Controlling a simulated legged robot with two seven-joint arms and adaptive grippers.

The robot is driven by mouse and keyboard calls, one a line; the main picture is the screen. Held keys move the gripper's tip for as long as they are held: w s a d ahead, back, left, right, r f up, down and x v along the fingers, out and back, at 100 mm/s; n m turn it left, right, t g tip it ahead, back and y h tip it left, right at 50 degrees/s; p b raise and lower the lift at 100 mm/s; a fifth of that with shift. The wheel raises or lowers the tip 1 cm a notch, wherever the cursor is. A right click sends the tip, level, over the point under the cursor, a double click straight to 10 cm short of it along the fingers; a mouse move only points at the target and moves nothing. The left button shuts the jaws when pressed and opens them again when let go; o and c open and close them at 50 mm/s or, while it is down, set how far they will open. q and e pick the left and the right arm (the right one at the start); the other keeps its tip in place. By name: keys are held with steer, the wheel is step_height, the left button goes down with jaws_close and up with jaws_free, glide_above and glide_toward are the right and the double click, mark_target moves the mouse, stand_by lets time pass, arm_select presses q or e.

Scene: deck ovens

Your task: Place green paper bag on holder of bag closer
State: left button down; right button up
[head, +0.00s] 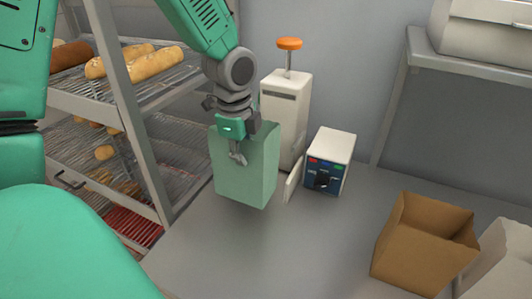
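The green paper bag (258,180) is upright and open at the top, over the left part of the grey counter. My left gripper (238,156) is at its near wall, with finger parts showing outside the bag and the rest hidden; it appears shut on that wall. I cannot tell whether the bag's bottom touches the counter. Just right of the bag stands a small white box with a blue control panel (323,177), seemingly the bag closer, with a thin pale plate (293,182) at its left side. My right gripper is not in view.
A tall white device with an orange knob (289,44) stands behind the bag. A brown paper bag (424,245) and a whitish bag (502,262) stand at right. A bread rack (135,120) is at left. The counter's front middle (270,255) is clear.

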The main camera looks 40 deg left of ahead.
arm_select(q)
steer(key=w+a+p, duration=0.2)
steer(key=w, duration=1)
step_height(320, 180, down, 6)
steer(key=p, duration=0.1)
steer(key=shift+f, duration=0.25)
steer(key=c, duration=1.7)
jaws_free()
steer(key=shift+s+a, duration=0.15)
steer(key=shift+a, duration=0.1)
step_height(320, 180, up, 12)
glide_above(273, 152)
steer(key=w+a, duration=0.3)
steer(key=a, duration=0.1)
steer(key=shift+w+a+b, duration=0.1)
steer(key=shift+a+b, duration=0.05)
steer(key=shift+b, duration=0.15)
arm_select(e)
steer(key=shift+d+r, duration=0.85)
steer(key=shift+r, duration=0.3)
